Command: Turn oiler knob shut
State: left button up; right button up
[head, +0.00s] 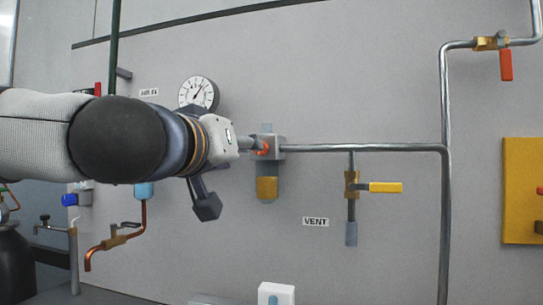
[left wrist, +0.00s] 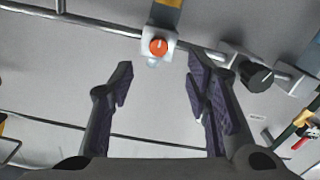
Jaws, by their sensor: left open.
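The oiler (head: 267,187) is on the grey wall panel, with an amber bowl below its body. Its orange knob (head: 262,148) shows just past my left wrist, partly hidden. In the left wrist view the orange knob (left wrist: 158,47) faces the camera, on a pale block, beyond the fingertips and roughly between them. My left gripper (left wrist: 158,80) is open and empty, with its two dark fingers spread; no contact with the knob shows. In the head view the left gripper (head: 201,160) is largely covered by my own wrist. My right gripper is in neither view.
A black knob (left wrist: 255,77) sits beside the oiler in the left wrist view. A gauge (head: 198,93) is above my wrist. A yellow-handled valve (head: 385,187) hangs right of the oiler, near the VENT label (head: 315,221). A red-handled valve (head: 505,65) is at upper right.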

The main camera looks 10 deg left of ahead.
pick_arm(q)
jog(key=w, duration=1)
jog(key=shift+d+r, duration=0.2)
jog(key=shift+r, duration=0.1)
grip_shut()
